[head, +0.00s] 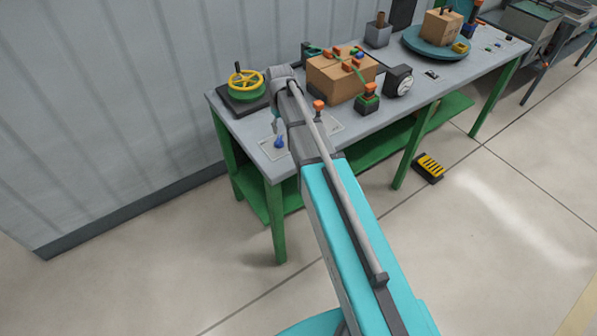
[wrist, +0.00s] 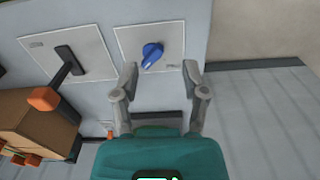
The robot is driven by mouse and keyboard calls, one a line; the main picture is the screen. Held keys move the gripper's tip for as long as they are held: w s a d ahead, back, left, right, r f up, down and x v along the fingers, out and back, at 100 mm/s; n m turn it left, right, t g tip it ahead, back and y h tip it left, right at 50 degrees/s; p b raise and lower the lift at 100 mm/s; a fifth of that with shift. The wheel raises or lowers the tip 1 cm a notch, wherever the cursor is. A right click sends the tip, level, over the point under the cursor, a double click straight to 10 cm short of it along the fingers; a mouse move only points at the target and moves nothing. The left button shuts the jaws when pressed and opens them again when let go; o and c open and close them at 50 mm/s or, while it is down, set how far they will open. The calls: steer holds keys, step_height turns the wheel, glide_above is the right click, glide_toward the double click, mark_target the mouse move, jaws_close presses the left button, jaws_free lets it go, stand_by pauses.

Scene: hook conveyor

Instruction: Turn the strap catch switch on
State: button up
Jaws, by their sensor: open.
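A blue rotary knob (wrist: 152,55) sits on a pale square plate (wrist: 172,34) on the bench top. In the head view the knob (head: 279,142) is near the bench's near left corner. A black lever with an orange end (wrist: 44,98) stands on a second plate (wrist: 88,42) beside it; its orange end (head: 319,105) also shows in the head view. The plate labels are too small to read, so I cannot tell which is the strap catch switch. My gripper (wrist: 160,70) is open and empty, its fingertips apart on either side below the knob in the wrist view.
A cardboard box (head: 340,76) with orange and green parts sits right of my arm. A yellow handwheel (head: 245,81) is at the left, and a dial gauge (head: 400,80) is beyond the box. A turntable (head: 436,42) stands farther along. A yellow-black pedal (head: 429,167) lies on the floor.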

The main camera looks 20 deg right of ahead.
steer(key=s+f+m+b, duration=0.1)
steer(key=s+m, duration=0.2)
steer(key=s, duration=1.6)
steer(key=shift+s, duration=0.35)
steer(key=shift+s, duration=0.3)
